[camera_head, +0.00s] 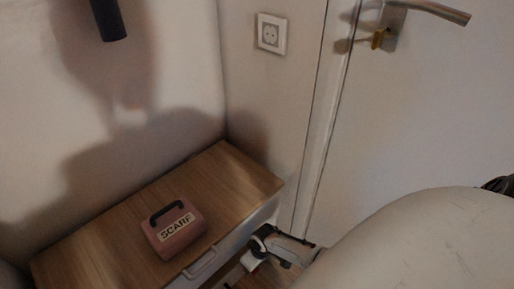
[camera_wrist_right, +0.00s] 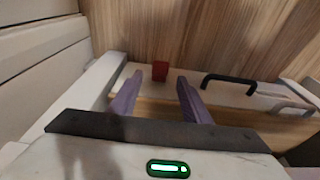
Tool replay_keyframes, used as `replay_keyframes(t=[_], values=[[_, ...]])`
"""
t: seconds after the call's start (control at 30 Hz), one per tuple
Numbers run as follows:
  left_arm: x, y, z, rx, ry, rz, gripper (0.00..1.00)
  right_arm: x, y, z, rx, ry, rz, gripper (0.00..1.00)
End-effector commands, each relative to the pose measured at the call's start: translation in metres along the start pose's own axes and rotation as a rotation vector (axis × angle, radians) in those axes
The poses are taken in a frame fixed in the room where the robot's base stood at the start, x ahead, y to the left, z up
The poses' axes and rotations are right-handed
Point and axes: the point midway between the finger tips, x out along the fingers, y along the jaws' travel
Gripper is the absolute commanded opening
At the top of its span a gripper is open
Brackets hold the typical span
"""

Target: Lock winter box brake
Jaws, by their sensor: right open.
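A small red block (camera_wrist_right: 160,70), which may be the brake, stands on a pale ledge or panel in the right wrist view. My right gripper (camera_wrist_right: 159,80) is open, with its two purple fingers on either side of the red block in the picture. I cannot tell whether they touch it. A black bar handle (camera_wrist_right: 229,80) sits to the right on the pale panel, which may be part of the winter box. In the head view my right gripper (camera_head: 262,247) is low, beside the right front end of a wood-topped drawer unit (camera_head: 240,172). My left gripper is out of view.
A pink box labelled SCARF (camera_head: 175,232) with a black handle stands on the drawer unit. A wall socket (camera_head: 271,34) and a door with a metal handle (camera_head: 440,11) are behind. Wood flooring (camera_wrist_right: 190,30) shows in the wrist view.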

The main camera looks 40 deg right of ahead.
Motion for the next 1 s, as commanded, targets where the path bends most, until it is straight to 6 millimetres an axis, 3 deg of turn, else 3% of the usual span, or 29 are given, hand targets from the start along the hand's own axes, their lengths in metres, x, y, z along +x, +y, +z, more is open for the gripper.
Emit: replay_keyframes(t=[0.03, 0.1, 0.3, 0.7, 0.87, 0.97, 1.0], values=[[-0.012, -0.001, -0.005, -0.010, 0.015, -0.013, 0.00, -0.017, 0.000, 0.000, 0.000, 0.000, 0.000, 0.44], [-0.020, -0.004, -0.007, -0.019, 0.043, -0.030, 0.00, -0.029, 0.000, -0.001, -0.001, 0.000, 0.000, 0.44], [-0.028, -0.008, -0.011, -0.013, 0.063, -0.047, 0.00, -0.052, 0.000, 0.000, -0.001, -0.001, 0.001, 0.44], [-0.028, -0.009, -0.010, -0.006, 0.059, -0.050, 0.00, -0.056, 0.000, 0.001, 0.000, -0.002, 0.001, 0.44], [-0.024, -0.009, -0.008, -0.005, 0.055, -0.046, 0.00, -0.057, 0.011, -0.003, -0.120, 0.020, 0.042, 0.17], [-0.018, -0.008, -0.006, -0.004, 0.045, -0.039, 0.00, -0.060, 0.029, -0.009, -0.422, 0.056, 0.138, 0.00], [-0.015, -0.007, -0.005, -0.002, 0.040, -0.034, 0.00, -0.063, 0.033, -0.012, -0.585, 0.073, 0.185, 0.00]])
